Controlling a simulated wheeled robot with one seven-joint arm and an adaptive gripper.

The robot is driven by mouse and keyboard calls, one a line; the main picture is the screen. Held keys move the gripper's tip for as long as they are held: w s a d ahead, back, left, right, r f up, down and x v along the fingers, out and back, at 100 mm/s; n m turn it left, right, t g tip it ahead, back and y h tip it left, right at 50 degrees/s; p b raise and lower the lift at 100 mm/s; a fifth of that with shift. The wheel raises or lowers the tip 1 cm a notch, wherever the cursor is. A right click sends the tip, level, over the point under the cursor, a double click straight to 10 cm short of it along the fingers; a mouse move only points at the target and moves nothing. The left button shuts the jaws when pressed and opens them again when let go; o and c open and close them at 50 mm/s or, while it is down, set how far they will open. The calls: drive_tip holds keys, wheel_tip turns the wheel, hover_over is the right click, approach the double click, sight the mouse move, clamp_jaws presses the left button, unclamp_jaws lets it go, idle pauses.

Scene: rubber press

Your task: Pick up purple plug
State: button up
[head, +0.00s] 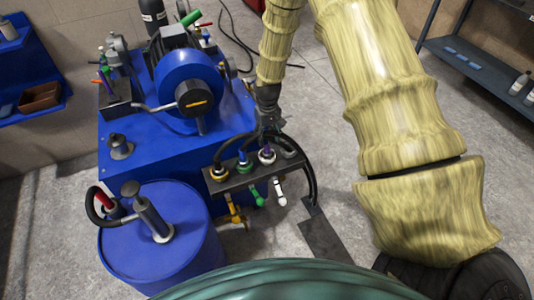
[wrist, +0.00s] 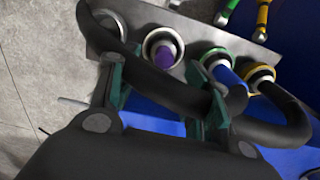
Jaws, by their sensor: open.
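The purple plug (wrist: 167,53) sits upright in a pale-ringed socket on the grey metal panel (wrist: 185,28); in the head view it shows as a small purple spot (head: 267,153) on the dark panel (head: 221,184). My gripper (wrist: 162,78) is open, with its two green fingers spread on either side of the plug's line and the plug just beyond them, not between the pads. In the head view my gripper (head: 270,128) is just above the panel's back edge. A black hose (wrist: 165,85) crosses the space between the fingers; whether it touches them I cannot tell.
A blue plug (wrist: 228,76) in a green-ringed socket and a yellow-ringed socket (wrist: 259,74) sit beside it. A black hose (head: 310,180) hangs at the panel's right. Coloured valve handles (head: 257,196) hang below. A blue drum (head: 165,260) and blue machine (head: 150,160) stand left.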

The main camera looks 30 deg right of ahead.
sight(267, 147)
drive_tip(key=shift+s+a+f+p, duration=0.15)
drive_tip(key=shift+f+p, duration=0.2)
drive_tip(key=shift+f, duration=1.15)
drive_tip(key=shift+s+a+f+p, duration=0.1)
drive_tip(key=shift+f+p, duration=0.25)
drive_tip(key=shift+f, duration=1.1)
drive_tip(key=shift+c, duration=0.5)
clamp_jaws()
